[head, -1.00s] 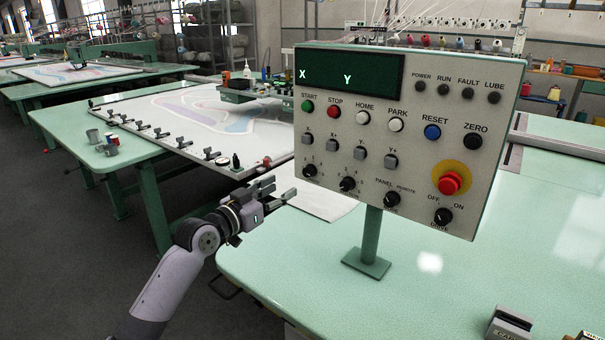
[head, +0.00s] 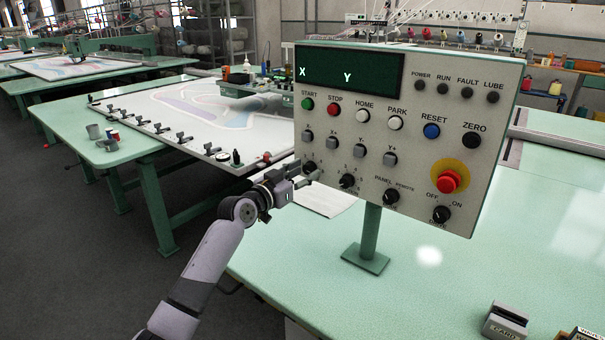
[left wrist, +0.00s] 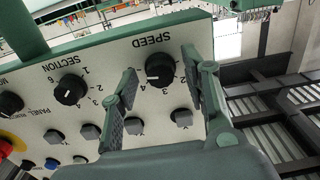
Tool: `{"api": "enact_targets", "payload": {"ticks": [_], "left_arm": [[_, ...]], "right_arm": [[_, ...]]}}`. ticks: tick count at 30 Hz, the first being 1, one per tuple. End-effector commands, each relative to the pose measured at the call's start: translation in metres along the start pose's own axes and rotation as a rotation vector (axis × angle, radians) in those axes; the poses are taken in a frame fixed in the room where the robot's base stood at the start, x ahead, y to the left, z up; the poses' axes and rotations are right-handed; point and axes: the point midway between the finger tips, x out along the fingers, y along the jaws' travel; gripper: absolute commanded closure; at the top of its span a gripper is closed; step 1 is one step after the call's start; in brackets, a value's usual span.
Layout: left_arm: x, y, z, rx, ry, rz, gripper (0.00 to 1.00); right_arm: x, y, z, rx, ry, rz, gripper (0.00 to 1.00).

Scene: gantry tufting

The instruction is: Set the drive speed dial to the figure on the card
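The control panel (head: 440,105) stands on a green post. Its speed dial (left wrist: 160,68) is a black knob under the upside-down word SPEED in the left wrist view. A light mark shows on the knob's left side; I cannot read its figure for sure. In the head view the dial (head: 309,167) is at the panel's lower left. My left gripper (left wrist: 166,75) is open, its fingers on either side of the dial. No contact can be made out. In the head view the gripper (head: 308,174) is at the panel's left edge.
The section dial (left wrist: 69,90) and several grey square buttons lie close to my left fingers. A red emergency stop (head: 450,181) is at the panel's right. A white sheet (head: 325,198) lies behind the panel. The green tabletop (head: 330,285) in front is mostly clear.

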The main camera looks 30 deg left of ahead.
Motion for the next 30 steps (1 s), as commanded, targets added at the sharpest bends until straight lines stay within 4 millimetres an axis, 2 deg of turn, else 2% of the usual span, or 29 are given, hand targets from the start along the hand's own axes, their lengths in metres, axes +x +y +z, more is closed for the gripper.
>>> {"api": "enact_targets", "payload": {"ticks": [2, 18, 30], "left_arm": [[-0.0002, 0.0, 0.0, 0.0, 0.0, 0.0, 0.65], [-0.0003, -0.0002, 0.0, 0.0, 0.0, 0.0, 1.0], [-0.0003, -0.0001, -0.0008, -0.075, -0.001, 0.0, 1.0]], "right_arm": [[0.0, -0.0001, 0.0, 0.0, 0.0, 0.0, 0.52], [0.0, -0.0002, 0.0001, 0.0, 0.0, 0.0, 0.52], [-0.0051, -0.0002, -0.0002, 0.0, 0.0, 0.0, 0.52]]}}
